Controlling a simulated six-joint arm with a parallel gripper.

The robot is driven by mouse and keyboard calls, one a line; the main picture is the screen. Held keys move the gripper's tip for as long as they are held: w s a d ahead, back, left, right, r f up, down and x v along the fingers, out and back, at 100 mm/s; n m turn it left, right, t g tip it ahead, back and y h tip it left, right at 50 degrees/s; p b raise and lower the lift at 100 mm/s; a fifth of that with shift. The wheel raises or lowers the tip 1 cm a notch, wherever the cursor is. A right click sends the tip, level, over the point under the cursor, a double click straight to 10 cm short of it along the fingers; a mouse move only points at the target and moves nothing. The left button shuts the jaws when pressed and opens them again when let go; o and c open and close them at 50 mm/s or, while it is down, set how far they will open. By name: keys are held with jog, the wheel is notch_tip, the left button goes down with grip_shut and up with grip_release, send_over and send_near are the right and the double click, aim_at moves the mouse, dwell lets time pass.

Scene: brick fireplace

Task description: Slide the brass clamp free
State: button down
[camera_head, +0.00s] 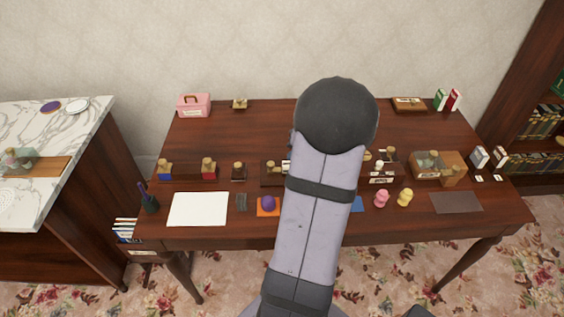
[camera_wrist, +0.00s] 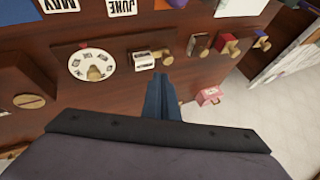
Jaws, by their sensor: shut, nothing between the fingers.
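I cannot say for sure which piece is the brass clamp. A small brass-coloured piece (camera_head: 239,104) on a flat base stands at the back left of the table in the head view, and it is the likeliest match. I cannot make it out in the wrist view, where my fingers may cover it. My gripper (camera_wrist: 161,80) is shut and empty, above the table with its tips near a white block with a brass knob (camera_wrist: 146,61). In the head view my arm hides the gripper and the middle of the table.
A pink box (camera_head: 194,106) stands at the back left corner. A white dial (camera_wrist: 91,68) sits beside the knobbed block. A glass-topped wooden box (camera_head: 438,167) is at right. The back left tabletop is mostly clear.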

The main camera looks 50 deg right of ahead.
aim_at(272, 165)
jog(key=shift+p+x, duration=0.65)
jog(key=shift+x, duration=4.35)
jog(key=shift+f, duration=0.1)
jog(key=shift+w+a+f+b, duration=0.15)
jog(key=shift+w+a+b, duration=0.15)
jog(key=shift+b, duration=0.4)
jog(key=shift+w+a+b, duration=0.3)
jog(key=shift+a+b, duration=0.1)
jog(key=shift+b, duration=0.25)
jog(key=shift+a+r, duration=0.1)
jog(key=shift+r, duration=0.1)
